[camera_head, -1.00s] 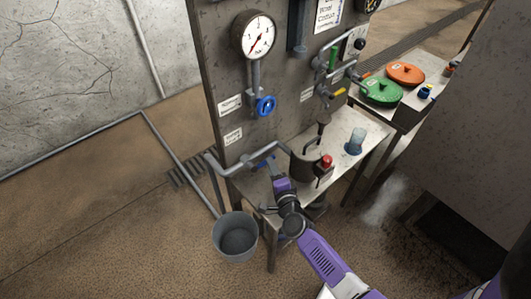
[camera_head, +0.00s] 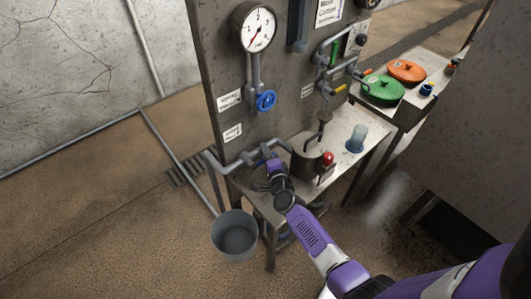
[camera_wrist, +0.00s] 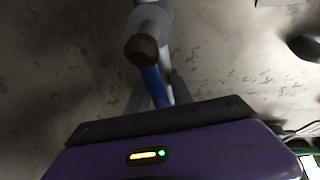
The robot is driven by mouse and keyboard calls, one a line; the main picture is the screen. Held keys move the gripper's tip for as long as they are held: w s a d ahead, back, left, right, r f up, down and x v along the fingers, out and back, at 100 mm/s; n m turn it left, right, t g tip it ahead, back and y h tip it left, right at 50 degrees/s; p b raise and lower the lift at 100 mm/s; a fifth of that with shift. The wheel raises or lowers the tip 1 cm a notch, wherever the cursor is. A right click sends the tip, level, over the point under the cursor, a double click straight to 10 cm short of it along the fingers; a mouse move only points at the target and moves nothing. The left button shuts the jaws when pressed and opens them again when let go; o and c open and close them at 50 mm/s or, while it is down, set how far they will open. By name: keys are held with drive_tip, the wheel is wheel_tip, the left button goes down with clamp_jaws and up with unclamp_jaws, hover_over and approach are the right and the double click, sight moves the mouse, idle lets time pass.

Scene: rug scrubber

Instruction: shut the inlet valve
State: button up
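A blue round handwheel (camera_head: 266,101) sits on the upright panel below the pressure gauge. A second blue valve handle, a lever (camera_wrist: 154,86), is on the grey bent pipe (camera_head: 232,160) over the bench's left end. Which of the two is the inlet valve I cannot tell; the labels are too small to read. My gripper (camera_head: 270,160) is at the lever on the pipe and mostly covers it in the head view. In the wrist view the lever runs down behind my gripper's dark edge, below a brown round pipe end (camera_wrist: 141,49). The fingers' opening and any contact are unclear.
A grey bucket (camera_head: 235,236) hangs or stands below the pipe's open end. The gauge (camera_head: 258,28) is above.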

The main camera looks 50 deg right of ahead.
clamp_jaws()
idle(1.2)
